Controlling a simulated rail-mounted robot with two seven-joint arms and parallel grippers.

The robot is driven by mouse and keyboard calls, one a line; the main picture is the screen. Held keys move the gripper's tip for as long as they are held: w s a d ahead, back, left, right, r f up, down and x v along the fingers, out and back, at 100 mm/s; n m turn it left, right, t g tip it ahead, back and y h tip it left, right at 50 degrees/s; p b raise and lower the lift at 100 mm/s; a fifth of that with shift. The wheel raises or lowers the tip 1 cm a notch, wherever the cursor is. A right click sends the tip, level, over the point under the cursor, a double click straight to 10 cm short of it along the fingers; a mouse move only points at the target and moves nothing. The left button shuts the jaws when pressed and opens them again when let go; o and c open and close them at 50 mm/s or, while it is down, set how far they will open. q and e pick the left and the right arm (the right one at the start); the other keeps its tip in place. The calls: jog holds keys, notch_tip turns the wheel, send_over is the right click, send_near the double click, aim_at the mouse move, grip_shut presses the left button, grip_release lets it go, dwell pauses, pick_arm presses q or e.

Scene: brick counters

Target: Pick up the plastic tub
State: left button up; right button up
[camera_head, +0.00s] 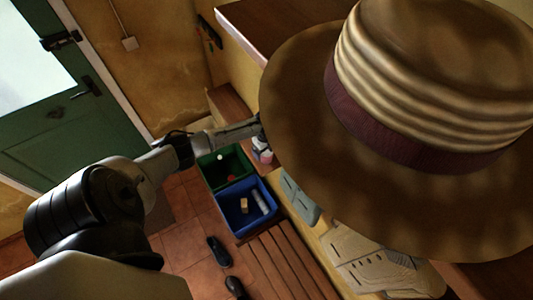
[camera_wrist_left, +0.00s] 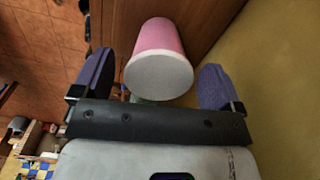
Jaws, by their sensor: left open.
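The plastic tub (camera_wrist_left: 160,62) is pink with a pale grey-white round end, and shows in the left wrist view. My left gripper (camera_wrist_left: 152,72) is open, with a purple-grey finger on either side of the tub. I see gaps at both sides, so neither finger appears to touch it. In the head view my left arm reaches in from the left, and its far end goes behind the hat brim. A small white and pink object, perhaps the tub, shows just below that end, partly hidden. My right gripper is not in view.
A large brown straw hat (camera_head: 420,90) fills the right of the head view and hides much of the counter. Below the arm stand a green bin (camera_head: 226,167) and a blue bin (camera_head: 246,205) with items inside. Dark shoes (camera_head: 219,251) lie on the tiled floor.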

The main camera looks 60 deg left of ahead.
pick_arm(q)
jog(key=shift+f, duration=0.25)
jog(key=c, duration=0.9)
